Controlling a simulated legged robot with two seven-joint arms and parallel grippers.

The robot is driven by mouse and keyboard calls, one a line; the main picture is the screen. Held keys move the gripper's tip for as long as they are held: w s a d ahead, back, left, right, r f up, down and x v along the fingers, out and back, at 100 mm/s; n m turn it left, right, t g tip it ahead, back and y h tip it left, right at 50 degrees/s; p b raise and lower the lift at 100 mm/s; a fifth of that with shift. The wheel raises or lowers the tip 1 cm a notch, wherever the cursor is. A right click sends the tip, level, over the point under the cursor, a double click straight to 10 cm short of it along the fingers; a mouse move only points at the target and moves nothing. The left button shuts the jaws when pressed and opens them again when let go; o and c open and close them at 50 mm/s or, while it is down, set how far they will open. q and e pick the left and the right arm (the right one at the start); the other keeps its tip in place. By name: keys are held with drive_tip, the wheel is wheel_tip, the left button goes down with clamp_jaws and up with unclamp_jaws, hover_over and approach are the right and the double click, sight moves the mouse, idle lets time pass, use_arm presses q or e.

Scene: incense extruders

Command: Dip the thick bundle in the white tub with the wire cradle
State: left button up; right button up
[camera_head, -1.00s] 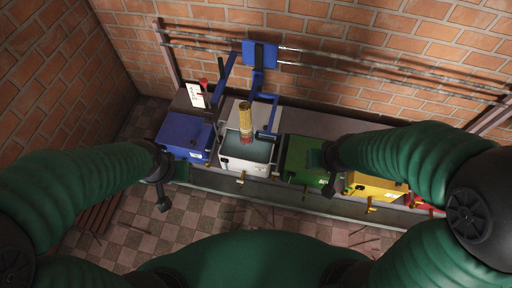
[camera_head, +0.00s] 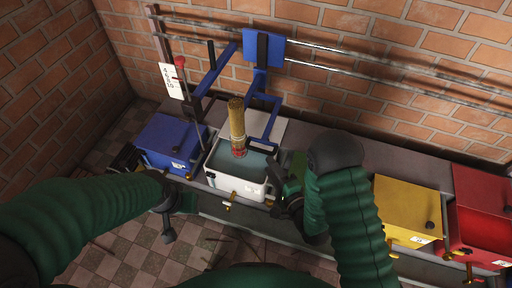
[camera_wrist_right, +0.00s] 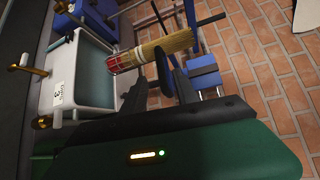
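The thick bundle (camera_head: 237,122) is tan with a red lower end and stands nearly upright over the white tub (camera_head: 233,184), which holds greyish liquid. I cannot tell whether the red end touches the liquid. A blue bent frame (camera_head: 268,125), perhaps the wire cradle, hangs beside the bundle from a blue rail bracket (camera_head: 263,47). My right gripper (camera_head: 280,185) is at the tub's right side. In the right wrist view its dark fingers (camera_wrist_right: 165,75) are in front of the bundle (camera_wrist_right: 155,52); their gap is unclear. My left gripper (camera_head: 166,228) hangs low at the left, apart from the tub.
A blue tub (camera_head: 168,145) stands left of the white one, with a red-knobbed lever (camera_head: 181,75) and a numbered scale (camera_head: 171,82) behind. A green box (camera_head: 292,163) is partly hidden by my right arm. Yellow (camera_head: 410,208) and red (camera_head: 482,205) boxes stand further right.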

sight(259, 149)
drive_tip(key=b+x, duration=0.3)
drive_tip(key=x, duration=0.9)
drive_tip(key=shift+d, duration=0.15)
use_arm(q)
drive_tip(key=f, duration=0.3)
drive_tip(key=shift+d+f, duration=0.3)
drive_tip(key=shift+f, duration=0.05)
use_arm(e)
drive_tip(key=shift+w+d, duration=0.1)
drive_tip(key=shift+d, duration=0.05)
use_arm(q)
drive_tip(key=shift+d, duration=0.1)
use_arm(e)
clamp_jaws()
